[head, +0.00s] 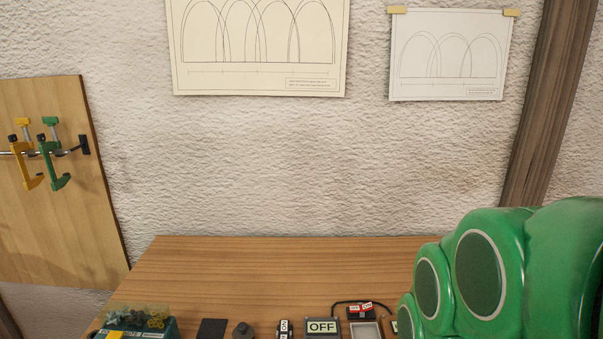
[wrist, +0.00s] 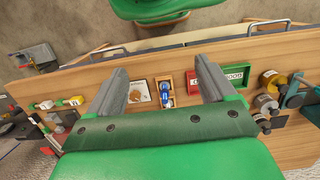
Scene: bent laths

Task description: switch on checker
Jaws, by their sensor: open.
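What looks like the checker stands at the front edge of the bench in the head view. A black box with a red and white rocker (head: 360,309) has a dark cable running from it. A pale-topped grey box (head: 365,329) is just in front of it. A sign plate reading OFF (head: 322,326) is to their left. The lower parts are cut off by the picture's edge. My gripper (wrist: 157,75) is open and empty in the wrist view, above a wooden surface with other items. I cannot make out the checker there.
Wrist view: between the fingers, a pale card with a dial (wrist: 139,91) and a wooden tray (wrist: 158,78) with blue items; right, a red and green tray (wrist: 220,77) and rolls (wrist: 269,80). Head view: the bench's back half (head: 280,265) is clear; clamps (head: 50,155) hang left.

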